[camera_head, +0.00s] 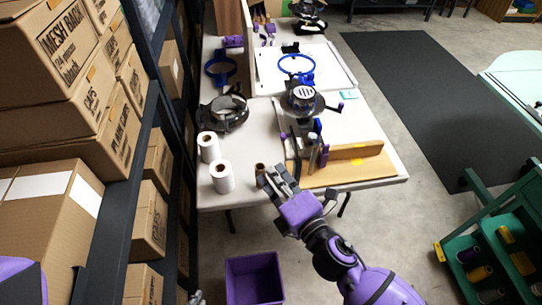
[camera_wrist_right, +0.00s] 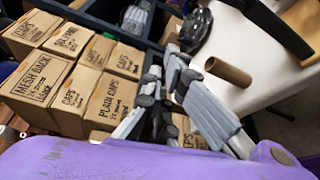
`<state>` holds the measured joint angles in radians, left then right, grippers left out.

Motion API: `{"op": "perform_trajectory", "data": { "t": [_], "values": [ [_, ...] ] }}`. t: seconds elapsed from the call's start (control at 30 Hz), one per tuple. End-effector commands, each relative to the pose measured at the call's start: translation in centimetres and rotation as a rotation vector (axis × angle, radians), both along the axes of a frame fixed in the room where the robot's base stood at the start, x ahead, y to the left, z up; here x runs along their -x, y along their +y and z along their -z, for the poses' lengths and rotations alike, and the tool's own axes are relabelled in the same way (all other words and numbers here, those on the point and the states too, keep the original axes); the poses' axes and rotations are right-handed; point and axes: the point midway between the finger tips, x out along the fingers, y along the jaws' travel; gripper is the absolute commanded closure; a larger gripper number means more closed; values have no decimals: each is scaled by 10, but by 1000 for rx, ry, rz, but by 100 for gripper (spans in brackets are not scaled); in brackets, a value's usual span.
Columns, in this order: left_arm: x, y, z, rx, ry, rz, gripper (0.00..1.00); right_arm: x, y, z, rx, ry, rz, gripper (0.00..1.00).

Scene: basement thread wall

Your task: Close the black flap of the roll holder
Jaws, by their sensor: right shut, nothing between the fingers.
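My right gripper (camera_head: 266,180) is at the front edge of the white table, shut and empty. Its fingers also show in the right wrist view (camera_wrist_right: 167,82). A brown cardboard tube (camera_head: 260,169) is close by its fingertips; the tube also shows in the wrist view (camera_wrist_right: 228,72). The holder's body is mostly hidden. A small grey tip at the bottom edge looks like my left gripper (camera_head: 197,297); its fingers are unclear.
Two white rolls (camera_head: 222,177) stand left of the gripper. A wooden board (camera_head: 350,165) and an embroidery machine (camera_head: 302,98) lie beyond it. A shelf of boxes (camera_head: 85,140) flanks the left. A purple bin (camera_head: 254,278) is on the floor. A green cart (camera_head: 490,245) is at right.

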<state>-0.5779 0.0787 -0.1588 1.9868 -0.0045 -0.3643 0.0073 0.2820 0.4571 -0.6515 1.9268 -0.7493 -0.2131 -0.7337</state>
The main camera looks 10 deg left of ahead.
Motion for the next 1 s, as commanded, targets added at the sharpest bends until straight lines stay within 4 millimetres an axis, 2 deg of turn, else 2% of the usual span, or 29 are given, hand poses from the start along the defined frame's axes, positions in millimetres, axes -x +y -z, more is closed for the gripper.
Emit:
{"op": "perform_trajectory", "data": {
  "t": [0.47, 0.5, 0.7, 1.0],
  "values": [
    [0, -1, -2, 2, 2, 2, 100, -77, 56, 9, -4, 4, 2, 100],
    [-3, -2, -6, 4, -4, 2, 100, -78, 43, 6, 2, 4, 5, 100],
    [-6, -3, -13, 6, -9, 4, 100, -84, 21, -1, -3, 3, 2, 100],
    [-4, -7, -11, 12, -4, 6, 100, -85, 15, 0, -5, 5, 2, 100]
  ]
}}
